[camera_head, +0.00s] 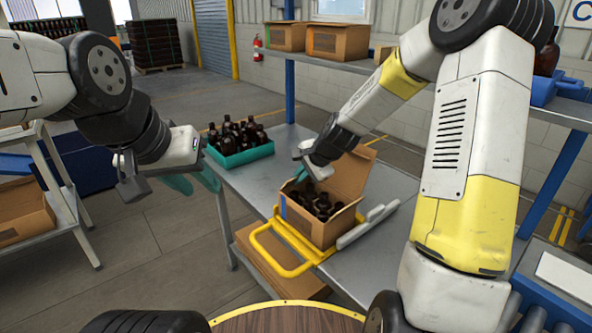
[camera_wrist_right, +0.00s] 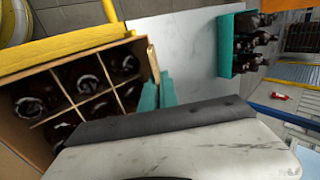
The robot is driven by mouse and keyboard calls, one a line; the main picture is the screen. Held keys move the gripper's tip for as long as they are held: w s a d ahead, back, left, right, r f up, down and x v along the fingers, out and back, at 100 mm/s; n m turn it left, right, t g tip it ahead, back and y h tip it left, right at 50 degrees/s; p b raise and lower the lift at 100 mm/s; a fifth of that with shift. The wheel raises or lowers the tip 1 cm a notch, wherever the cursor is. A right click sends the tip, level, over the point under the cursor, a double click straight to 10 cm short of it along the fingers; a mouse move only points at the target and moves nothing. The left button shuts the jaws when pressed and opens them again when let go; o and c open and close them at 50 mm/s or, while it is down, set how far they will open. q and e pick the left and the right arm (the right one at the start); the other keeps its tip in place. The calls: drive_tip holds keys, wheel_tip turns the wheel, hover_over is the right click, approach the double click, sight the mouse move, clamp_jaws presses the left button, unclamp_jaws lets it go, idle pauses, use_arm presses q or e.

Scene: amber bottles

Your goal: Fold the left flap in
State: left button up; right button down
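An open cardboard box (camera_head: 318,228) of dark amber bottles (camera_head: 318,206) stands on the grey table. Its far flap (camera_head: 350,176) stands up. In the right wrist view, dividers separate the bottles (camera_wrist_right: 88,78), and a narrow cardboard strip (camera_wrist_right: 152,64), seemingly a flap seen edge-on, stands at the box's edge. My right gripper (camera_wrist_right: 159,94) has its teal fingers close together right by this strip; whether the strip lies between them is unclear. In the head view the right gripper (camera_head: 311,172) is over the box's far left side. My left gripper (camera_head: 193,181) is empty, fingers apart, left of the box.
A yellow frame (camera_head: 272,262) lies around the box's near left side, and a grey bar (camera_head: 368,225) lies at its right. A teal crate of bottles (camera_head: 240,156) stands at the table's far left. Bare tabletop (camera_head: 262,182) separates crate and box. A shelf with boxes (camera_head: 338,43) is behind.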

drive_tip(key=shift+s+d+f+t+y, duration=0.3)
drive_tip(key=shift+s+f+t+y, duration=0.25)
drive_tip(key=shift+f+t+y, duration=0.35)
drive_tip(key=shift+r+t, duration=0.25)
drive_tip(key=shift+t, duration=0.05)
drive_tip(key=shift+r, duration=0.1)
drive_tip(key=c, duration=1.6)
unclamp_jaws()
drive_tip(key=shift+c, duration=0.2)
drive_tip(key=shift+w+r, duration=0.1)
drive_tip(key=shift+r, duration=0.1)
